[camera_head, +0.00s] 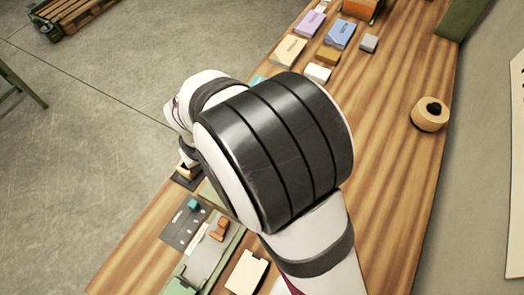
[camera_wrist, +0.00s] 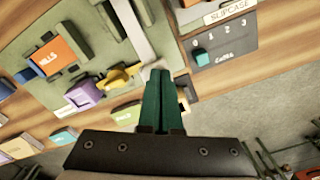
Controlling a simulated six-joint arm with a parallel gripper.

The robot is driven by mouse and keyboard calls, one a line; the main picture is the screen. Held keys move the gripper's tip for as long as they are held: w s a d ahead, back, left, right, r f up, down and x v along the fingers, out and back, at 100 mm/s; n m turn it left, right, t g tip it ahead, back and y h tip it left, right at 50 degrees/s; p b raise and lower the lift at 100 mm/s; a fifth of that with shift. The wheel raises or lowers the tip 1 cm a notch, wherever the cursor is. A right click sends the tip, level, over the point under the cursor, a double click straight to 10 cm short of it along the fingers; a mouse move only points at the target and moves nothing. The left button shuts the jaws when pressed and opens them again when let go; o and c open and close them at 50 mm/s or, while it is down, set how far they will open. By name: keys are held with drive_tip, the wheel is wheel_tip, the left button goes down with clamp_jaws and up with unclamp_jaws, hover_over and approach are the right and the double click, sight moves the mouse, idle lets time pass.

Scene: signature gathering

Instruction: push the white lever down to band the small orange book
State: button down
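In the wrist view an orange book (camera_wrist: 52,56), its lettering partly readable as "HILLS", lies on a green board among dark green blocks. A long pale bar (camera_wrist: 132,28), which looks like the white lever, runs beside it on the right; I cannot tell how far down it is. My gripper (camera_wrist: 165,85) has two dark green fingers close together with nothing visible between them. It appears shut, its tips just below the bar's lower end in the picture; contact cannot be told. In the head view my arm hides the gripper and much of the work area.
A dark panel (camera_wrist: 235,43) with a teal knob (camera_wrist: 202,57) and numbers is right of the fingers. A yellow piece (camera_wrist: 118,77) and a purple block (camera_wrist: 83,95) lie left of them.

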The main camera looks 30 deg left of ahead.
drive_tip(key=shift+f, duration=1.9)
idle(0.4)
drive_tip(key=shift+r, duration=4.55)
drive_tip(key=shift+w+d+r, duration=0.15)
drive_tip(key=shift+w+d, duration=0.05)
drive_tip(key=shift+d, duration=0.1)
drive_tip(key=w+d+r+m, duration=0.1)
drive_tip(key=d+r+m, duration=0.25)
drive_tip(key=d, duration=0.45)
drive_tip(key=d+r+m+y, duration=0.15)
drive_tip(key=d+m, duration=0.25)
drive_tip(key=d, duration=0.4)
drive_tip(key=w+d+r+m+h, duration=0.1)
drive_tip(key=d+r+m, duration=0.25)
drive_tip(key=d, duration=0.45)
drive_tip(key=s+d+f+m+y, duration=0.1)
drive_tip(key=s+d+m, duration=0.5)
drive_tip(key=s+d, duration=0.1)
drive_tip(key=shift+s+m, duration=0.15)
drive_tip(key=shift+m, duration=0.15)
drive_tip(key=shift+f, duration=0.1)
